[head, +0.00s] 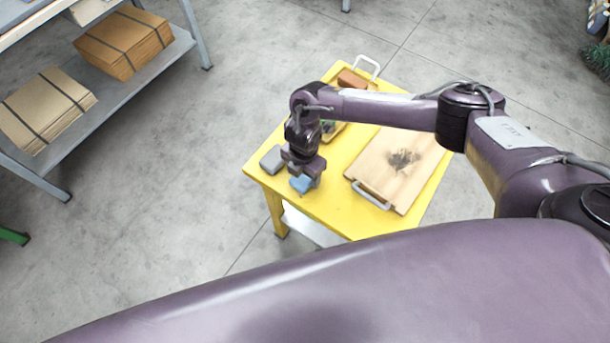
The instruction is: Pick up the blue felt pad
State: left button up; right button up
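The blue felt pad (300,185) lies at the near left part of the yellow table (337,213), partly hidden by my gripper. My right gripper (303,173) is directly over or at the pad, pointing down. Its fingers are small and partly hidden, so I cannot tell whether they are open, shut or touching the pad. My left gripper is not in view.
A grey block (272,159) lies just left of my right gripper. A wooden board (398,168) with a dark stain and metal handle fills the table's right side. A brown block (350,80) sits at the back. Shelving with cardboard stacks (122,42) stands at left.

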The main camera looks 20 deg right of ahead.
aim_at(303, 176)
jog(key=c, duration=0.7)
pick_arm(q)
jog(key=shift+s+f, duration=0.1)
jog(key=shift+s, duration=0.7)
pick_arm(e)
jog(key=shift+c, duration=0.2)
